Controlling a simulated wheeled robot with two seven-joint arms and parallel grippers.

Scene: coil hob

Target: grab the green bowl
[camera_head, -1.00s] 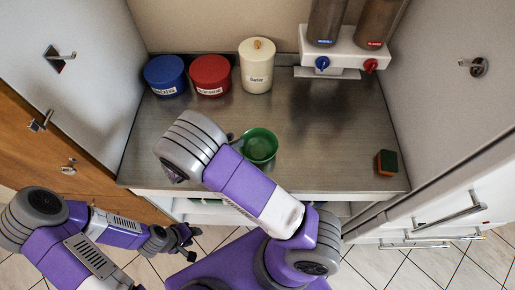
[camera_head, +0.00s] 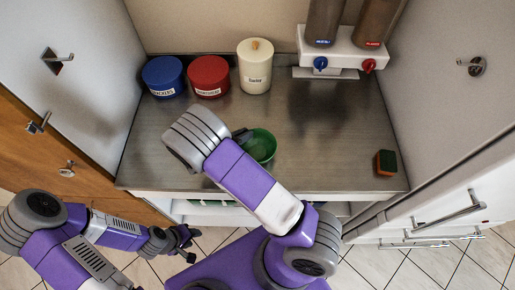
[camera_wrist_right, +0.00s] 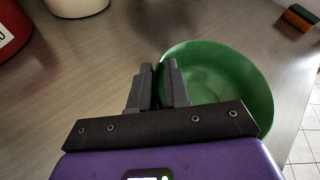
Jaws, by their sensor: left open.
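The green bowl (camera_head: 262,145) stands on the metal counter, right of the middle of my right forearm. It also shows in the right wrist view (camera_wrist_right: 225,80), upright, its inside looking empty. My right gripper (camera_head: 242,134) is at the bowl's left rim. In the right wrist view its two fingers (camera_wrist_right: 158,75) are close together with a narrow gap, one overlapping the bowl and the other just left of it. I cannot tell whether they touch the rim. My left gripper (camera_head: 190,243) is open, low in front of the counter, far from the bowl.
A blue jar (camera_head: 164,76), a red jar (camera_head: 209,76) and a cream lidded jar (camera_head: 256,67) stand at the back left. A sponge (camera_head: 385,163) lies at the right. A dispenser (camera_head: 342,52) hangs at the back.

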